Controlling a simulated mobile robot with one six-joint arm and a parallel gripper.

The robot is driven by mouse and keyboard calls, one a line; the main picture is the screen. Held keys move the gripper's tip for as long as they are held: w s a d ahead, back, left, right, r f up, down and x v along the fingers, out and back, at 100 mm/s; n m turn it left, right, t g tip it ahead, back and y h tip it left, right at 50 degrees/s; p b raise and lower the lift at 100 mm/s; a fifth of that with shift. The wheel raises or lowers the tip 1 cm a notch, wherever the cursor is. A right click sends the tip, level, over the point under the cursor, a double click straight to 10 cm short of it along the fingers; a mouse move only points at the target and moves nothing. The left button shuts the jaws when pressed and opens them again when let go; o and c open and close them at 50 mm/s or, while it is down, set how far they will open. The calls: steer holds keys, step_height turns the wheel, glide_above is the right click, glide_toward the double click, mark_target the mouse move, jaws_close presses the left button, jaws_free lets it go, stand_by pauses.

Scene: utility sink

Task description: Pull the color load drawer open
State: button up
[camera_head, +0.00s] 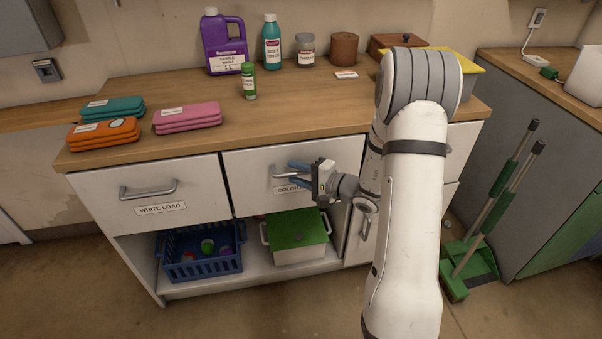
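The color load drawer (245,188) is the middle drawer under the wooden counter, and its front looks flush with the cabinet. Its label (284,189) starts with "COLOR", and the rest is hidden behind my gripper. Its metal bar handle (274,172) shows only at its left end. My gripper (291,173) is at the handle, with its two blue fingers apart, one above the other. The fingertips are close to the handle bar. I cannot tell whether they touch it.
The white load drawer (150,190) is shut at the left. A blue basket (205,267) and a green-lidded box (298,250) sit on the shelf below. Folded cloths (188,117) and bottles (272,45) stand on the counter. A broom and dustpan (468,265) stand at the right.

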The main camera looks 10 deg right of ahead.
jaws_close()
stand_by(0.4)
